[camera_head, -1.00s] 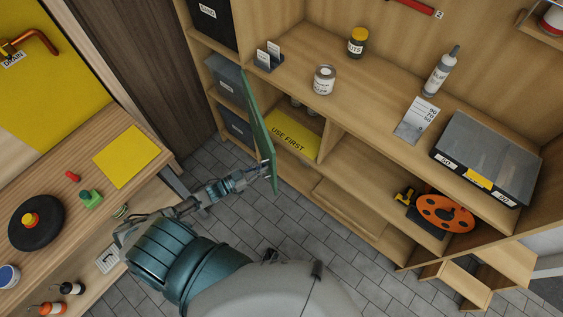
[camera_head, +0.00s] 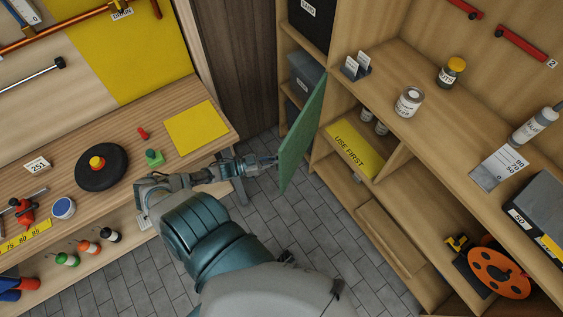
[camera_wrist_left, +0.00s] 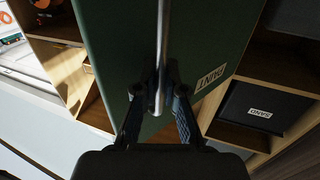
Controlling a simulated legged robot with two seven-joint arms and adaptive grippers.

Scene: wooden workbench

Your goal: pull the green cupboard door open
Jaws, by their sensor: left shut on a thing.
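The green cupboard door (camera_head: 302,136) stands swung out from the shelf unit, and the shelves behind it show. It also fills much of the left wrist view (camera_wrist_left: 112,35), with a label on its face. A metal bar handle (camera_wrist_left: 163,45) runs along the door there. My left gripper (camera_wrist_left: 158,98) is shut on this handle, one finger on each side. In the head view my left gripper (camera_head: 270,161) is at the door's lower left side, and the handle is hard to make out. My right gripper is not in view.
A yellow "USE FIRST" bin (camera_head: 355,149) and dark bins (camera_head: 306,72) sit in the shelf unit. A wooden bench (camera_head: 55,165) with a yellow sheet (camera_head: 197,128) and a black disc (camera_head: 101,180) is at the left. Grey floor (camera_head: 330,235) is clear between bench and shelves.

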